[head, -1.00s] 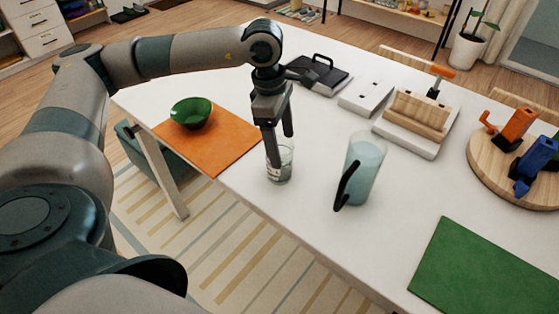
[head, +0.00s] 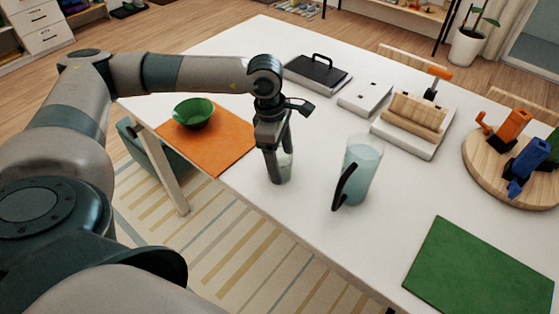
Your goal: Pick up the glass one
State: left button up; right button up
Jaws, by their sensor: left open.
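A small clear glass (head: 286,171) stands upright on the white table (head: 240,52), right of the orange mat. My left gripper (head: 280,166) is open and points down at the glass. Its fingers overlap the glass in the picture, with one finger over its left side and the other near its rim. Whether they straddle the glass wall or stand in front of it I cannot tell. A light-blue translucent pitcher (head: 363,165) with a black handle stands upright to the right of the glass, apart from it. My right gripper is out of view.
A green bowl (head: 193,113) sits on an orange mat (head: 228,147). Behind are a black-topped case (head: 318,71), a white block (head: 365,97) and a wooden roller piece (head: 414,116). A round wooden board (head: 480,166) and green mat (head: 480,265) lie right.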

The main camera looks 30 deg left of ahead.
pick_arm(q)
jog(key=shift+f, duration=0.1)
dwell(0.3)
jog(key=c, duration=1.3)
jog(key=shift+r, duration=0.2)
